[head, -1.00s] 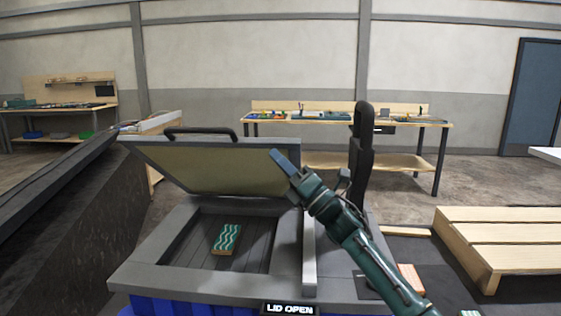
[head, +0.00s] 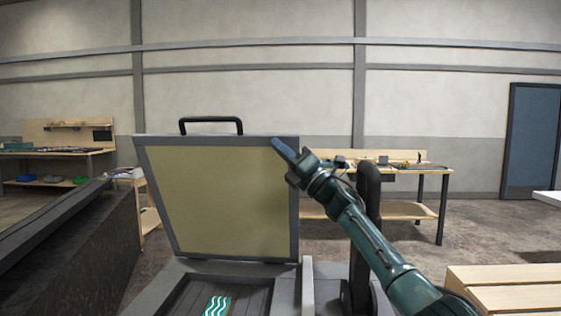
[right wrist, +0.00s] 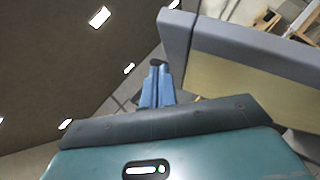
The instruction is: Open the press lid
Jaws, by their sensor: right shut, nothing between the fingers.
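The press lid (head: 218,200) stands raised, close to upright, with its yellowish inner face toward me in the head view. Its black handle (head: 211,120) is on the top edge. The press bed (head: 262,295) lies below it, with a green and white wavy-patterned block (head: 217,306) inside, cut off by the frame's bottom. My right gripper (head: 284,149) is shut and empty at the lid's upper right corner. In the right wrist view the closed blue fingers (right wrist: 157,85) are beside the lid's grey edge (right wrist: 176,45); whether they touch it I cannot tell. My left gripper is not in view.
A black curved post (head: 366,210) stands right of the lid, behind my right arm. A dark sloped conveyor-like structure (head: 70,255) is at left. Wooden pallet boards (head: 515,295) lie at lower right. Workbenches (head: 425,170) stand against the back wall.

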